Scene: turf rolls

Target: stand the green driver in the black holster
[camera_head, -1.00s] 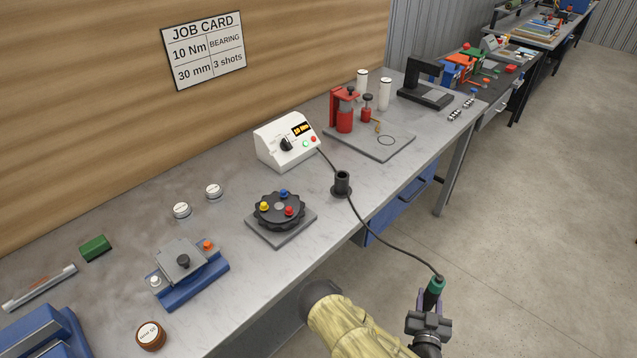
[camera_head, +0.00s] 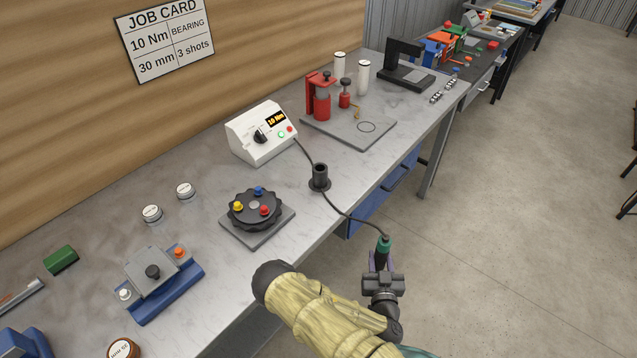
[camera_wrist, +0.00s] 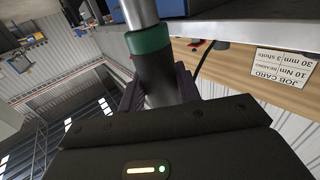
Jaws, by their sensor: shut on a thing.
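The green driver (camera_head: 383,246) is in my gripper (camera_head: 380,264), off the front edge of the bench over the floor. Its cable runs from its top back to the white controller. In the wrist view the driver (camera_wrist: 150,42) shows a green band, a dark grip and a silver shaft. My gripper (camera_wrist: 158,88) is shut around its dark part. The black holster (camera_head: 320,178) stands upright near the bench's front edge, to the left of and beyond my gripper. The driver's cable passes close by it. Nothing stands in the holster.
The white controller (camera_head: 261,133) reads 10 Nm behind the holster. A dark round fixture with coloured knobs (camera_head: 256,211) is left of the holster. A grey plate (camera_head: 350,130) with red tools lies beyond it. The floor right of the bench is clear.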

